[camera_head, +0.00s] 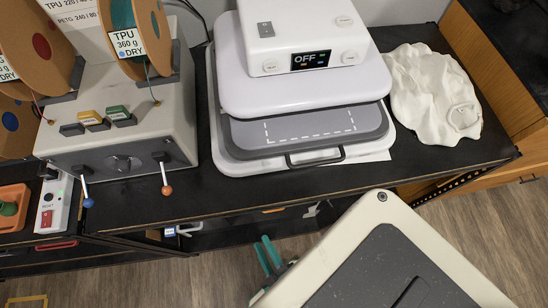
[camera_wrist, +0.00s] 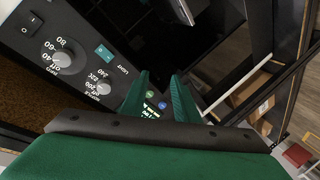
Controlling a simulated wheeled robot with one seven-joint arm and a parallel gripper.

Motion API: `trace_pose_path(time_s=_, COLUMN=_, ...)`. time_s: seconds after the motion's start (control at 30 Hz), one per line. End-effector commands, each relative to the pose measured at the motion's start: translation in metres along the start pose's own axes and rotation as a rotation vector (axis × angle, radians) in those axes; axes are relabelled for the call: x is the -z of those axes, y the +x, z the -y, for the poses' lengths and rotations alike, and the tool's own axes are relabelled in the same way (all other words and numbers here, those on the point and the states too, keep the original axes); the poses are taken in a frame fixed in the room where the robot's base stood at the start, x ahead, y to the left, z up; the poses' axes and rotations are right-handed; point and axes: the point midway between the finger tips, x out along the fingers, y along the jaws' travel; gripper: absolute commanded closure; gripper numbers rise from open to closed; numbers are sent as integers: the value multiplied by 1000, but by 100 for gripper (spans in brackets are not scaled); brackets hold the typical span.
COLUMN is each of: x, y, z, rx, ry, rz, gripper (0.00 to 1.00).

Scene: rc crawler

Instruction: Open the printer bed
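The printer in the head view is a white machine (camera_head: 300,75) on the black bench, with an "OFF" display. Its grey bed (camera_head: 300,128) has white dashed marks and sits under the white upper body, its front part showing. A black handle (camera_head: 315,158) is on the bed's front edge. My gripper (camera_head: 267,255) is below and in front of the bench edge, apart from the handle. Its green fingers also show in the wrist view (camera_wrist: 160,100), spread apart with nothing between them. The printer bed cannot be made out in the wrist view.
A grey box with spools and levers (camera_head: 130,135) stands left of the printer. The black bench (camera_head: 240,200) has a narrow clear front strip. A black control panel with knobs (camera_wrist: 75,65) is near the fingers in the wrist view.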

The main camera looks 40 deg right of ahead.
Motion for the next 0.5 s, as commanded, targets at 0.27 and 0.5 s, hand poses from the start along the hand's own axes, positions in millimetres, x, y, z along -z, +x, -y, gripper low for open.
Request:
trace_pose_path(time_s=0.27, x=-107, y=38, z=46, rx=-87, ry=-375, rz=105, gripper=72)
trace_pose_path(time_s=0.5, x=-169, y=58, z=67, rx=-123, ry=-644, rz=205, gripper=72)
